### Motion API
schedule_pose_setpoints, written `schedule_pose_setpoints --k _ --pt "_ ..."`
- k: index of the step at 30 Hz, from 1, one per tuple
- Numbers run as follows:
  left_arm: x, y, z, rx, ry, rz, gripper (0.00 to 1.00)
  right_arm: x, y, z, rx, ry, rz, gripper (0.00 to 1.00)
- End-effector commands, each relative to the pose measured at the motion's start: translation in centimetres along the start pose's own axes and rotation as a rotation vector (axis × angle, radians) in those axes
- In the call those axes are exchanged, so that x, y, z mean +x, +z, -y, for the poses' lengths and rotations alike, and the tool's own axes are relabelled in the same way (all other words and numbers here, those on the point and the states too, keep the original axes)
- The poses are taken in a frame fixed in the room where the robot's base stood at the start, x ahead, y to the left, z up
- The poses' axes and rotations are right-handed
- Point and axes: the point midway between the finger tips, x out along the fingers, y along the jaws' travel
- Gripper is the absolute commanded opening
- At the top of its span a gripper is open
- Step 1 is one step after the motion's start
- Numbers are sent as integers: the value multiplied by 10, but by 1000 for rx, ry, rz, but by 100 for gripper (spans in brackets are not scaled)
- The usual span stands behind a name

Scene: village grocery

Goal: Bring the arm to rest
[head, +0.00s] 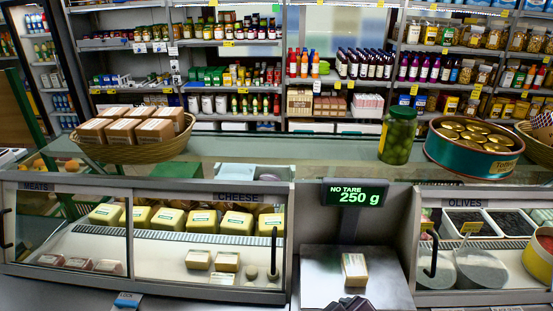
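The top of a dark, ribbed gripper (350,305), which looks like my right one, shows at the bottom edge of the head view. It is just below a small wrapped tan block (354,270) that stands on the steel scale plate (318,285). The gripper appears apart from the block, but its fingers are mostly cut off, so I cannot tell whether it is open or shut. My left gripper is not in view. The scale display (356,194) reads "NO TARE 250 g".
A glass cheese case (207,284) is left of the scale; an olives case (465,297) is right. On the counter above stand a basket (135,152) of boxes, a jar of green olives (397,137) and a round tin tub (465,158). Stocked shelves line the back.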

Motion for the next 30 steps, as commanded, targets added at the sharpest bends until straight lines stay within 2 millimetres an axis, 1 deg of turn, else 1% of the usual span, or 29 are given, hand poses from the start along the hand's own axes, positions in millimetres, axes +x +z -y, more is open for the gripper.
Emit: schedule_pose_setpoints --k 1,3,9,11,12,15,17,20,23,24,26,27,29,30 --pt "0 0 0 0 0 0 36 -1 24 -3 88 -3 65 80" --pt "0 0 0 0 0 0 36 -3 52 -7 190 -1 143 80" --pt "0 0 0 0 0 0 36 -16 121 -10 424 10 336 80" --pt "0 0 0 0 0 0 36 -21 140 -10 486 15 389 80" --pt "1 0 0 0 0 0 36 -18 150 -8 513 16 416 80" --pt "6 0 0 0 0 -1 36 17 163 -3 499 10 418 80" --pt "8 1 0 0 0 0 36 36 173 1 497 7 422 80" --pt "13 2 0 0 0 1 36 68 192 9 495 2 433 80" --pt "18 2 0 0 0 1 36 103 216 19 493 -5 446 80" --pt "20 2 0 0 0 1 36 119 229 25 492 -8 452 80" --pt "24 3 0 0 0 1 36 143 250 35 490 -13 462 80" --pt "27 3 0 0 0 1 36 161 267 43 489 -17 471 80" --pt "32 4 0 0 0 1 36 188 296 57 487 -23 483 80" --pt "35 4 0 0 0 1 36 205 317 67 485 -27 492 80"
